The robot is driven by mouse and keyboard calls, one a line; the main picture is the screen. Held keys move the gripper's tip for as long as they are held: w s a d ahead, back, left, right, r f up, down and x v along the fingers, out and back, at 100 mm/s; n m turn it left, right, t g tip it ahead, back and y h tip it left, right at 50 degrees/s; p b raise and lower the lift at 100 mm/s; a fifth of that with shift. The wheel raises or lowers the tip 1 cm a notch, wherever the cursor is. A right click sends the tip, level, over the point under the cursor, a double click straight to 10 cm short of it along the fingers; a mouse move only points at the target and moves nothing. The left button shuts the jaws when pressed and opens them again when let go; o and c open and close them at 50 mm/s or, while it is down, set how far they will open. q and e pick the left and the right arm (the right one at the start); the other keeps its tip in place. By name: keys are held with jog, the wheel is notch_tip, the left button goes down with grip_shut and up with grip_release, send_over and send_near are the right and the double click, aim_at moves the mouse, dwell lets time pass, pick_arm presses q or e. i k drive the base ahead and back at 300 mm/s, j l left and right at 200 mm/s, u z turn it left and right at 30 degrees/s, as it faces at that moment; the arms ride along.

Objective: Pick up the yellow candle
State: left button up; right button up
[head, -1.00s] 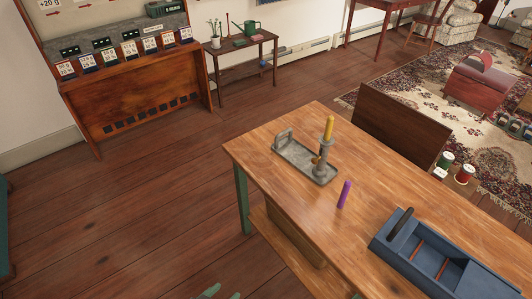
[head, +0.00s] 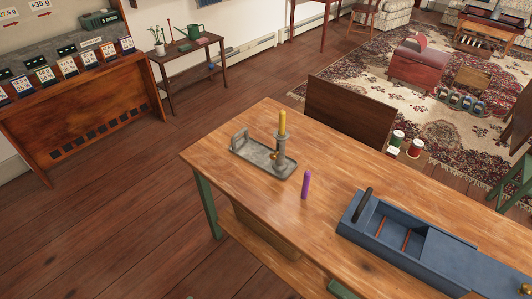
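The yellow candle (head: 282,122) stands upright in a grey pewter candlestick (head: 281,148) in the head view. The candlestick stands at the right end of a grey metal tray (head: 251,161), which has an upright handle piece at its left end. The tray rests on the far left part of the wooden table (head: 243,190). Neither of my grippers shows clearly, and none is at the candle.
A purple candle (head: 306,184) stands upright on the table, right of the tray. A blue wooden box (head: 372,232) with a dark handle lies further right. A dark wooden chair back (head: 349,115) rises behind the table. Open floor (head: 110,215) lies to the left.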

aim_at(282, 120)
jog(key=i+j+z, duration=0.1)
jog(key=j+z, duration=0.2)
jog(key=z, duration=0.2)
jog(key=i+j+z, duration=0.1)
jog(key=j+z, duration=0.2)
jog(key=z, duration=0.2)
jog(key=j+z, duration=0.3)
jog(key=j, duration=1.5)
jog(key=i+j, duration=0.4)
jog(key=j+z, duration=0.05)
